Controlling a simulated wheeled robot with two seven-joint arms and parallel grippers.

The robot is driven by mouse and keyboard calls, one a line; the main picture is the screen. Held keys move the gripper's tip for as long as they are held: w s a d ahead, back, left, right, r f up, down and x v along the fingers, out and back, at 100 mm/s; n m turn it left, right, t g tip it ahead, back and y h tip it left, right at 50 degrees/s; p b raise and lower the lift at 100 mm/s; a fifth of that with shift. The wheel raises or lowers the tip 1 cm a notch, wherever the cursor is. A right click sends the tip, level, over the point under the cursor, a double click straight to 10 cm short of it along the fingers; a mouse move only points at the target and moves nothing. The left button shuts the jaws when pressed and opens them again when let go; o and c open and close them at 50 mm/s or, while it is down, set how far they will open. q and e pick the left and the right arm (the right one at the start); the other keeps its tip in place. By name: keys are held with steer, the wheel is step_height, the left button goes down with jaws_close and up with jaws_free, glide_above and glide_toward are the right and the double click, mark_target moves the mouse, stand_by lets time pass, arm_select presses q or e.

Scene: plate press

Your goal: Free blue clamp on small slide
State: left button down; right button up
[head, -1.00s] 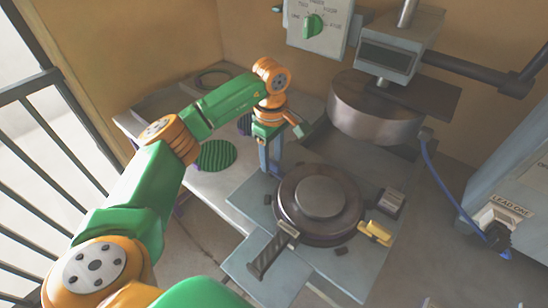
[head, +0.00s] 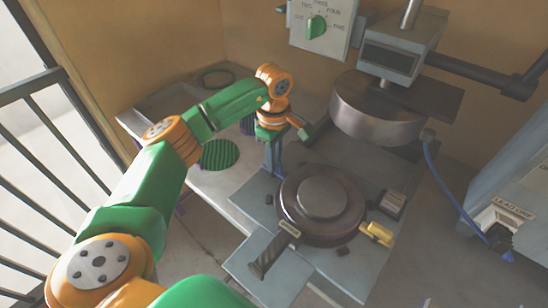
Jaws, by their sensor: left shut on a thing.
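My left gripper (head: 276,160) comes down at the back-left edge of the round dark plate stack (head: 321,205). It is shut on a slim blue-grey upright piece that looks like the blue clamp (head: 273,157); the fingers and the clamp blend together there, so the exact grip is hard to see. My right gripper is not in view.
A yellow clamp (head: 379,234) sits at the plate's right edge. The round press head (head: 375,110) hangs above and behind the plate. A selector box (head: 335,35) with a green knob is on the back wall. A blue cable (head: 447,195) runs down at the right.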

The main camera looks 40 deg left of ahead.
arm_select(q)
steer(key=n, duration=0.4)
steer(key=shift+p, duration=0.3)
steer(key=n, duration=0.4)
steer(key=shift+n+p, duration=0.3)
steer(key=shift+n, duration=0.1)
steer(key=n, duration=0.4)
steer(key=shift+p, duration=0.3)
steer(key=shift+n, duration=2.3)
steer(key=c, duration=0.8)
jaws_free()
steer(key=shift+c, duration=0.2)
